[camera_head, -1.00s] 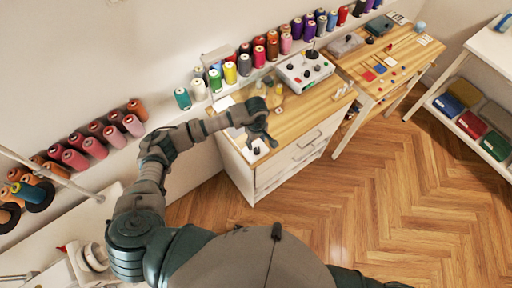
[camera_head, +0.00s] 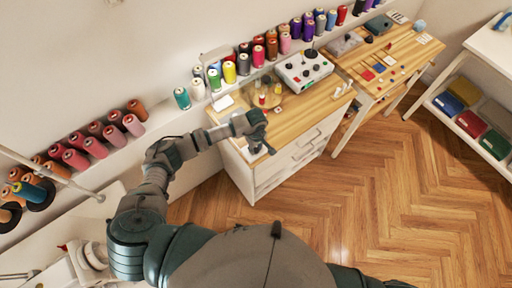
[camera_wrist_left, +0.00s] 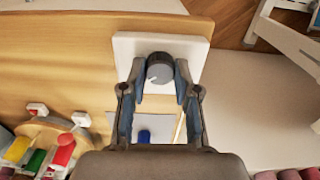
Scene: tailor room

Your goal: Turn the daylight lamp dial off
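The daylight lamp dial is a round grey knob (camera_wrist_left: 160,68) with a pale pointer mark, on a white square base (camera_wrist_left: 203,58) in the left wrist view. The base lies at the wooden worktop's edge. My left gripper (camera_wrist_left: 160,82) has one finger on each side of the knob. The fingers look spread; I cannot tell whether they touch it. In the head view my left gripper (camera_head: 258,146) is low over the worktop's near left corner and hides the knob. My right gripper is out of view.
The wooden worktop (camera_head: 300,110) carries a white control box (camera_head: 303,70) and small coloured spools (camera_head: 264,98). Thread cones (camera_head: 230,72) line the shelf behind. In the left wrist view, a blue object (camera_wrist_left: 144,136) lies near the gripper.

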